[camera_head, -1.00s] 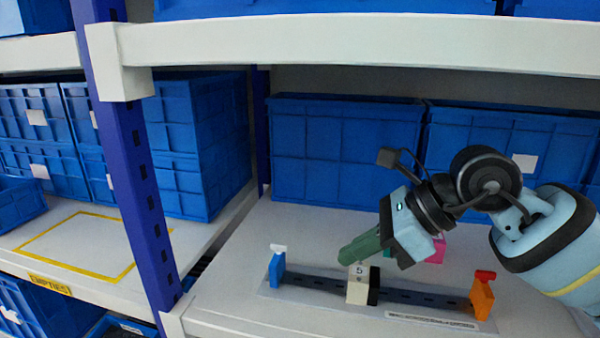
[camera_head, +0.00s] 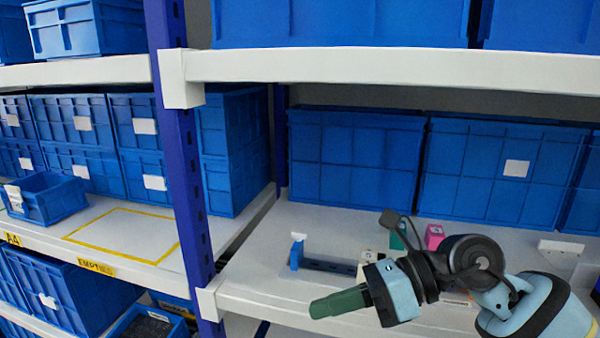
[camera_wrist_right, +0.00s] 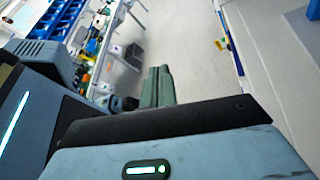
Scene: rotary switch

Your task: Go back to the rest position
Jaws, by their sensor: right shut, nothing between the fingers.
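My right gripper (camera_head: 338,302) is shut and empty, with its green fingers pressed together. In the head view it is in front of the white shelf's front edge (camera_head: 262,297), pointing left. In the right wrist view its fingers (camera_wrist_right: 157,88) are together over a pale floor. On the shelf behind it is the rotary switch rail (camera_head: 330,266) with a blue end block (camera_head: 296,254) at its left. A cream block (camera_head: 369,262) on the rail is partly hidden by my gripper, and the rail's right end is hidden by my arm. My left gripper is not in view.
Blue bins (camera_head: 357,160) line the back of the shelf. A purple-blue post (camera_head: 183,190) stands left of the switch. A pink block (camera_head: 434,236) and a green block (camera_head: 398,236) are behind my arm. The left shelf has a bare yellow-outlined area (camera_head: 130,235).

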